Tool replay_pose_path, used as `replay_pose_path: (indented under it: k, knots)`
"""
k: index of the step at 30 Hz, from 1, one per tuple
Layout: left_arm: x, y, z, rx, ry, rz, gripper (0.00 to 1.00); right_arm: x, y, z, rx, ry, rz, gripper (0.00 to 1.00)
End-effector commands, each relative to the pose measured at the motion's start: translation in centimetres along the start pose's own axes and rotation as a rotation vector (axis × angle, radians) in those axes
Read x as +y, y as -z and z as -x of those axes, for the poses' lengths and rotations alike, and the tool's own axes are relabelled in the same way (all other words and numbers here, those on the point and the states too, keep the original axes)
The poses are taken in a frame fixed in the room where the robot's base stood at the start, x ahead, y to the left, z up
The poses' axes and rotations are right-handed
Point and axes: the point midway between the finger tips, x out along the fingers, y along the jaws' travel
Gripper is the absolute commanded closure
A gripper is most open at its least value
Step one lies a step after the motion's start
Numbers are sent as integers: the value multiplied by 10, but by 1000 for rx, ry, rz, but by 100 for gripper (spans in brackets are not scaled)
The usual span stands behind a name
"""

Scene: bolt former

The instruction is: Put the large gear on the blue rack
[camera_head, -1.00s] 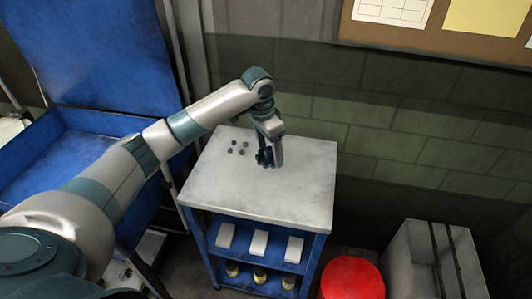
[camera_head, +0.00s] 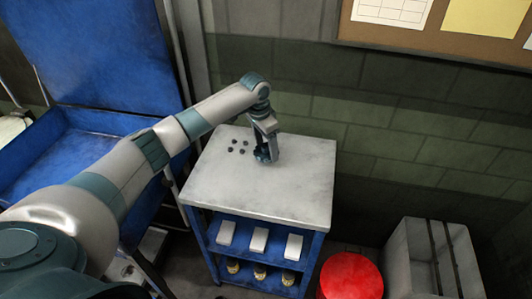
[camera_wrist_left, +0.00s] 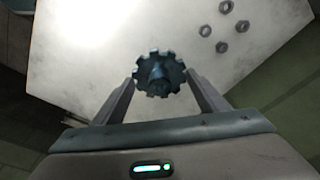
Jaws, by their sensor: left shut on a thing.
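The large gear (camera_wrist_left: 160,74) is a dark blue-grey toothed wheel with a central hub, seen between the fingertips of my left gripper (camera_wrist_left: 160,85) in the left wrist view. My left gripper (camera_head: 265,156) is shut on the gear, over the rack's light grey top. Whether the gear touches the top cannot be told. The blue rack (camera_head: 212,238) has a grey top (camera_head: 300,190) and shelves below. My right gripper is not in view.
Several dark nuts (camera_head: 238,147) lie on the rack's top left of the gripper. White boxes (camera_head: 259,240) and small jars (camera_head: 260,273) stand on the shelves. A red stool (camera_head: 350,277) and a grey bin (camera_head: 425,262) stand at the right. The top's front and right are clear.

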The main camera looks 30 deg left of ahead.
Motion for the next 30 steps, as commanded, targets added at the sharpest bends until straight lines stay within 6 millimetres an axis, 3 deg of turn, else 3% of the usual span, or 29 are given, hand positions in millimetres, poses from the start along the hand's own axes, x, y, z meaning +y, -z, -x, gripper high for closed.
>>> replay_pose_path:
  k: [9,22,23,24,25,30]
  knots:
    - [0,-4,-29,0,0,0,87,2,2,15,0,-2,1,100]
    - [0,-5,-35,2,1,0,87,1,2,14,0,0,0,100]
    - [0,-6,-37,-1,0,0,31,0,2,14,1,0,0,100]
    - [0,-6,-36,-1,0,0,21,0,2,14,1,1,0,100]
    - [0,-6,-36,-1,0,0,14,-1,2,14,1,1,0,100]
    - [0,-6,-36,-1,0,0,14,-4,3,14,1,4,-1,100]
